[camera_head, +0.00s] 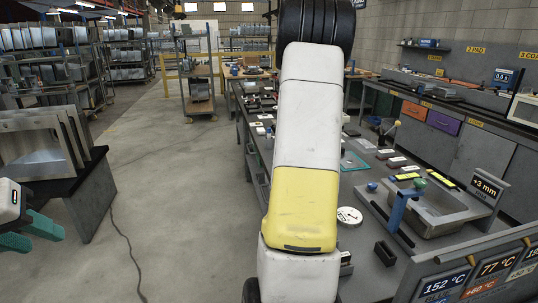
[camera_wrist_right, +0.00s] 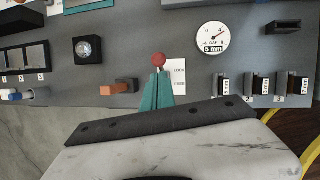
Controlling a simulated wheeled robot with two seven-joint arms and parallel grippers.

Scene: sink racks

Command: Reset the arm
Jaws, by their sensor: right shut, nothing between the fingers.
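My right arm (camera_head: 308,130), white with a yellow band, rises large through the middle of the head view. It hides part of the bench behind it. In the right wrist view, my right gripper (camera_wrist_right: 157,82) has its teal fingers together and empty. A small red ball knob (camera_wrist_right: 159,60) shows just past its tips; I cannot tell whether they touch. My left gripper (camera_head: 46,241) is at the left edge of the head view, over the floor, with its teal fingers apart and nothing seen between them.
A grey workbench (camera_head: 366,260) with a sink (camera_head: 440,209), a blue clamp (camera_head: 400,205) and a round white dial (camera_head: 349,215) lies to the right. A dark stand with metal plates (camera_head: 90,180) is near my left gripper. The floor (camera_head: 175,190) between is clear except for a cable.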

